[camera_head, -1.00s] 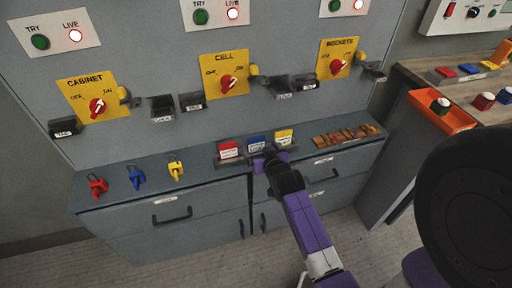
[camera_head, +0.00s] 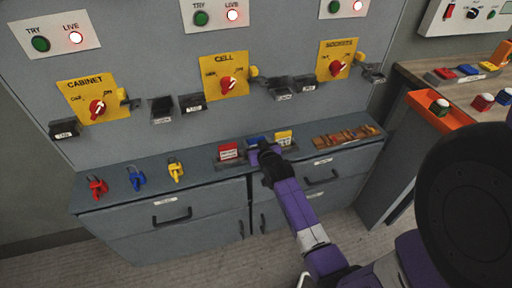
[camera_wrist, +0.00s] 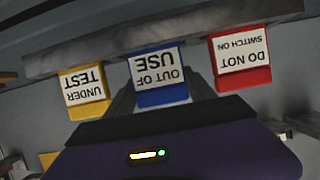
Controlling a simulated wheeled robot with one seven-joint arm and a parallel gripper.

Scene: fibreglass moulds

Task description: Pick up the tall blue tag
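The blue tag (camera_head: 256,140) stands in a grey rack on the cabinet top, between a red tag (camera_head: 228,151) and a yellow tag (camera_head: 283,138). In the wrist view the blue tag (camera_wrist: 160,78) reads "OUT OF USE" upside down. My gripper (camera_head: 264,152) is at the front of the rack, right at the blue tag, and hides its lower part in the head view. In the wrist view its dark fingers (camera_wrist: 162,101) lie on either side of the blue tag's lower end, apart from each other. Contact with the tag cannot be made out.
The rack (camera_wrist: 200,26) runs behind the tags. The red tag (camera_wrist: 241,58) and yellow tag (camera_wrist: 84,92) stand close on both sides. Red, blue (camera_head: 135,178) and yellow padlocks stand at the left. Brown items (camera_head: 346,135) lie at the right. The switch panel rises behind.

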